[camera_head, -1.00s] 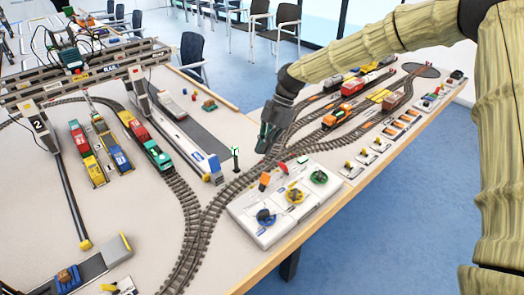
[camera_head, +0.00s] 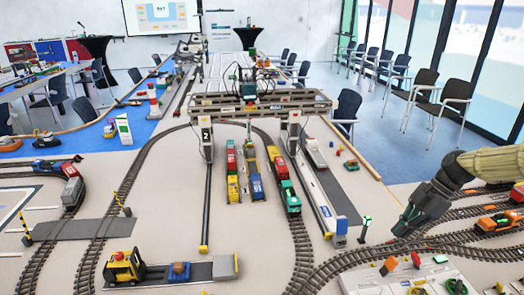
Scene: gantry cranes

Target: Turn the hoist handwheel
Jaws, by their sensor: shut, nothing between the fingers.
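The white control panel (camera_head: 365,280) is at the bottom right, cut off by the lower edge. A green handwheel (camera_head: 455,286) sits on it, and a yellow handwheel (camera_head: 416,290) shows partly at the frame's bottom edge. I cannot tell which wheel is the hoist one. My gripper (camera_head: 403,230) is shut and empty, pointing down and left above the tracks just behind the panel, apart from the wheels. The gantry crane (camera_head: 260,104) spans the tracks in the middle, with its trolley (camera_head: 249,92) on top.
A small green signal (camera_head: 366,223) stands left of my gripper. Colored wagons (camera_head: 253,172) are under the crane. A yellow vehicle (camera_head: 124,267) is at the lower left.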

